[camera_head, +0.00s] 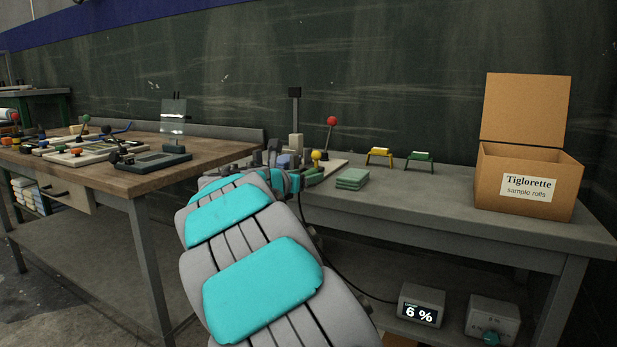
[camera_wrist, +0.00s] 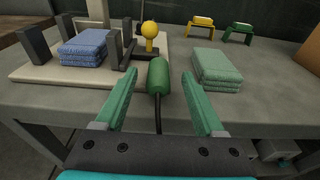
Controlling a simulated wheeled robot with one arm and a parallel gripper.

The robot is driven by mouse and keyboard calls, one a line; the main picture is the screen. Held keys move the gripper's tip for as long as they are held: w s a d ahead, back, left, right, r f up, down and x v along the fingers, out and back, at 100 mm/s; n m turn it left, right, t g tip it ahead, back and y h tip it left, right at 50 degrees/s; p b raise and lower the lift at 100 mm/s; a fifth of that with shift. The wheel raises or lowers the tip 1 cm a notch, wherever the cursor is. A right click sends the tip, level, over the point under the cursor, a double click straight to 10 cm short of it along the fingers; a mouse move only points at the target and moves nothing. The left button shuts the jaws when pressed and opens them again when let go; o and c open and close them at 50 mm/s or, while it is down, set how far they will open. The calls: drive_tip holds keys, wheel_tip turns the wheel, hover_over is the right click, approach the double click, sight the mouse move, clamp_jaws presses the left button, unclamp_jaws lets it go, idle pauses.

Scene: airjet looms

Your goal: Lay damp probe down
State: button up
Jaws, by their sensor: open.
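The damp probe (camera_wrist: 158,78) is a dark green rounded body with a black cable running from its near end towards me. In the wrist view it is between the two green fingers of my gripper (camera_wrist: 159,74), with a visible gap on each side. My gripper is open. The probe seems to be at the worktop's front edge; I cannot tell whether it rests there. In the head view my arm hides it. A yellow stand (camera_head: 380,156) and a green stand (camera_head: 420,158) are at the back of the grey bench (camera_head: 470,205).
A folded green cloth stack (camera_head: 352,179) lies right of my gripper. A blue stack (camera_wrist: 84,47) sits on a pale fixture with a yellow-knobbed lever (camera_wrist: 150,35). An open carton (camera_head: 525,190) stands at right. Below is a meter (camera_head: 421,305) reading 6 %.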

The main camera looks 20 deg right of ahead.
sight(310, 174)
drive_tip(key=x, duration=0.3)
drive_tip(key=shift+w+d+f, duration=0.1)
drive_tip(key=shift+w+d, duration=0.15)
drive_tip(key=shift+w, duration=0.1)
drive_tip(key=shift+c, duration=0.2)
clamp_jaws()
